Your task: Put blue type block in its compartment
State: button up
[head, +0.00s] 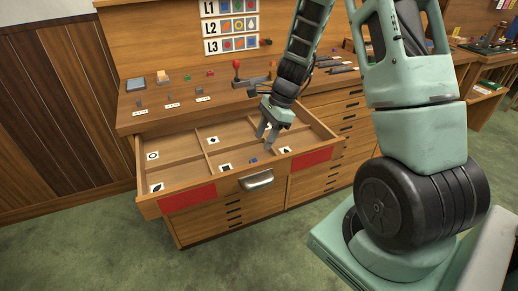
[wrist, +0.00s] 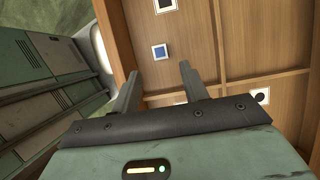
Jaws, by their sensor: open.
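The blue type block (head: 254,160) lies in the front middle part of the open drawer (head: 178,178), to the right of a card with a black square (head: 225,167). My gripper (head: 268,140) is over the drawer, pointing down. In the wrist view my gripper (wrist: 158,85) has its fingers apart with nothing held, and the block appears beyond the fingertips.
Low dividers split the drawer into several compartments with symbol cards, including a ring (head: 152,155) and a leaf (head: 157,187). The drawer handle (head: 257,180) projects forward.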

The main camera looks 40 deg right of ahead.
jog(key=s+a+r+n+g, duration=0.1)
jog(key=s+a+r+n, duration=0.1)
jog(key=a+r+n, duration=0.3)
jog(key=s+a+r+n+h, duration=0.1)
jog(key=s+a+n, duration=0.25)
jog(key=a, duration=0.35)
jog(key=s+a+r+n+g, duration=0.1)
jog(key=s+a+r+n, duration=0.1)
jog(key=a+r+n, duration=0.3)
jog(key=s+a+n+h, duration=0.1)
jog(key=s+a+n, duration=0.4)
jog(key=s+n, duration=0.2)
jog(key=s+a+r+n+h, duration=0.1)
jog(key=s+a+n, duration=0.4)
jog(key=s+n, duration=0.3)
jog(key=shift+s+a+r+t+h, duration=0.15)
jog(key=shift+s+a+t+h, duration=0.1)
jog(key=shift+a+t+h, duration=0.15)
